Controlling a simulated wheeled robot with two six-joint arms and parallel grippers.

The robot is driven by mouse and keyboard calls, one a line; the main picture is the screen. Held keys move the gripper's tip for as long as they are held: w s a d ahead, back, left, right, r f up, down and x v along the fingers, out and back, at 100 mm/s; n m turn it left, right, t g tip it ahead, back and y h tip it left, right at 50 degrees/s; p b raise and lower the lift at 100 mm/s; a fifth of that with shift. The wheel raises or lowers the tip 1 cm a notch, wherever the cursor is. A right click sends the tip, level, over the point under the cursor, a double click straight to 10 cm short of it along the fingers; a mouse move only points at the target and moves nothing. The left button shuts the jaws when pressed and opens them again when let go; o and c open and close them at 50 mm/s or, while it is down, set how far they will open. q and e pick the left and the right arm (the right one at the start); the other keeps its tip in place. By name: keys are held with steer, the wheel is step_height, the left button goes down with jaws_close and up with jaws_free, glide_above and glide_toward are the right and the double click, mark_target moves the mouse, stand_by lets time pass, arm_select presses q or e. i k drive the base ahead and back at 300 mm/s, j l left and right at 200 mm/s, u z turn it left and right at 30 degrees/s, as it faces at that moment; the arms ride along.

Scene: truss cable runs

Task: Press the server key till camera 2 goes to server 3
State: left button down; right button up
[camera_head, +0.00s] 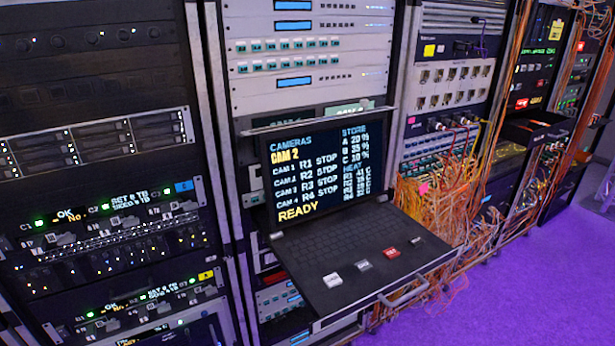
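A pull-out console with a raised screen (318,165) stands open in the middle rack. The screen reads CAMERAS, with CAM 2 in large yellow letters and READY in yellow at the bottom. The list pairs CAM 1 with R1, CAM 2 with R2, CAM 3 with R3 and CAM 4 with R4, each marked STOP. On the keyboard tray (300,265) a row of keys runs along the front: a white key (332,280), a grey key (363,265), a red key (391,252) and a dark key (416,240). Their labels are too small to read. Neither gripper shows.
The tray juts out from the rack, with a handle (404,293) at its front edge. Tangled orange cables (435,210) hang close to its right. Racks with servers (95,145) stand to the left. The purple floor (540,270) is clear at the lower right.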

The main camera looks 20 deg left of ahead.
mark_target(363, 266)
steer(key=i+l, duration=0.15)
steer(key=l, duration=0.25)
steer(key=i+l, duration=0.15)
steer(key=l, duration=0.2)
steer(key=i+l, duration=0.15)
steer(key=l, duration=0.25)
steer(key=i+l, duration=0.15)
steer(key=l, duration=0.2)
steer(key=u, duration=1.2)
